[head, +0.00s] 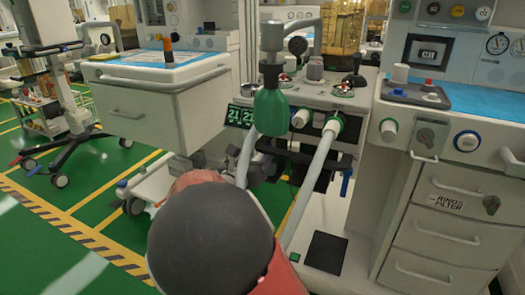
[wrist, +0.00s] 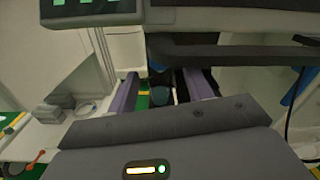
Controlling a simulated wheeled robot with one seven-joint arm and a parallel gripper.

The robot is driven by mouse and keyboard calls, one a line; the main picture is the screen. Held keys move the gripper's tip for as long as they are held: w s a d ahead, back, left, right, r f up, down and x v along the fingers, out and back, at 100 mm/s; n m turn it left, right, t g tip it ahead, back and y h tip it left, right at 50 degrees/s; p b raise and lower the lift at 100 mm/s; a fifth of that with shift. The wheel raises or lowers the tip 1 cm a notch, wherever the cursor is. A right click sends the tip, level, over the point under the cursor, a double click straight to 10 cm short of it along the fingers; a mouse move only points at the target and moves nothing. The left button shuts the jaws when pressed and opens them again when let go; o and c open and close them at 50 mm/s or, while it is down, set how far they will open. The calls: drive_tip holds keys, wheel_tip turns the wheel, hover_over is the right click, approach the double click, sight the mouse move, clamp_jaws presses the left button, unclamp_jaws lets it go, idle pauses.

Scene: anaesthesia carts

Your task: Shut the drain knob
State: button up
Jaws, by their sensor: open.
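My gripper (wrist: 162,85) is open, with its two purple-grey fingers pointing forward beneath a dark horizontal bar. A small dark, teal-tinted rounded part (wrist: 158,92) shows between the fingers in the wrist view. It may be the drain knob, but I cannot tell for certain, nor whether the fingers touch it. In the head view my arm's large dark round joint hides much of the area below the machine (head: 385,112), and the fingertips cannot be made out.
A green bag-like part (head: 271,112) and two pale hoses hang close above my arm. A blue lever (head: 346,182) is right of the hoses. A cart with drawers (head: 450,225) stands at right, another cart (head: 165,105) at left. Green floor is open at lower left.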

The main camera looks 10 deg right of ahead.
drive_tip(key=x, duration=0.3)
drive_tip(key=shift+w+d, duration=0.2)
drive_tip(key=shift+c, duration=0.2)
